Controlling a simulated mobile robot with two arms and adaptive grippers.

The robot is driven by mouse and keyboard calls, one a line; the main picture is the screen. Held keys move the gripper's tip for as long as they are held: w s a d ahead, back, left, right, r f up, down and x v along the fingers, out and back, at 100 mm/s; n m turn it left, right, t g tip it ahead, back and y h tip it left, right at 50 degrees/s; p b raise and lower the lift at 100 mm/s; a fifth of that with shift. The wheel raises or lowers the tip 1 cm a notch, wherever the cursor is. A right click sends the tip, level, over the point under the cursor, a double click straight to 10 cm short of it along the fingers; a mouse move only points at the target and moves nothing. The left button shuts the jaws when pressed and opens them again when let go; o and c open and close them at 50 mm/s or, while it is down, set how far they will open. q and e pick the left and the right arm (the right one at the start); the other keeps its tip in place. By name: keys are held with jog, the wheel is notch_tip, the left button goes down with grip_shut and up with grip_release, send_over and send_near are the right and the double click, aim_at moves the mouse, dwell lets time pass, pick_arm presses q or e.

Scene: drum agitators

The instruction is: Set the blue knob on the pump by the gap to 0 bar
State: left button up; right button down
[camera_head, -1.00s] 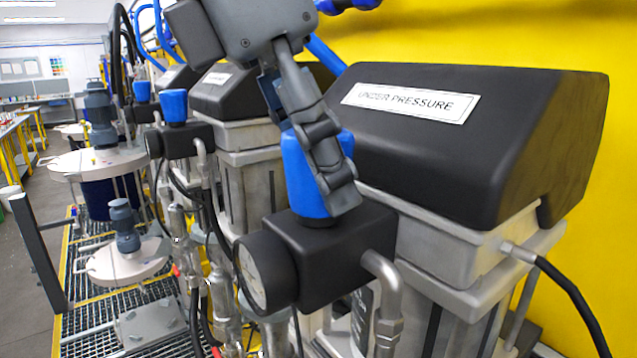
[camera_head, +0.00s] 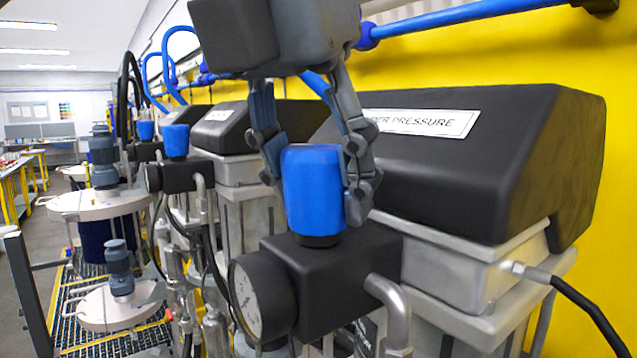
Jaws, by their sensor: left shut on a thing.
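The blue knob (camera_head: 313,192) stands upright on the black valve block (camera_head: 345,272) of the nearest pump. My left gripper (camera_head: 314,196) comes down from above, with one finger on each side of the knob, and is shut on it. The round gauge (camera_head: 247,297) on the front left of the block is seen edge-on, so its reading cannot be told. The pump's black cover (camera_head: 480,165) carries an "under pressure" label (camera_head: 425,122), partly hidden by a finger. My right gripper is not in view.
A second pump with a blue knob (camera_head: 176,140) and a third blue knob (camera_head: 146,130) stand farther back on the left. Drum lids with agitators (camera_head: 120,303) stand over a yellow-edged grating. A black hose (camera_head: 590,318) leaves the pump at the right.

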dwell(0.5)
pick_arm(q)
jog(key=o, duration=1.2)
jog(key=v, duration=1.2)
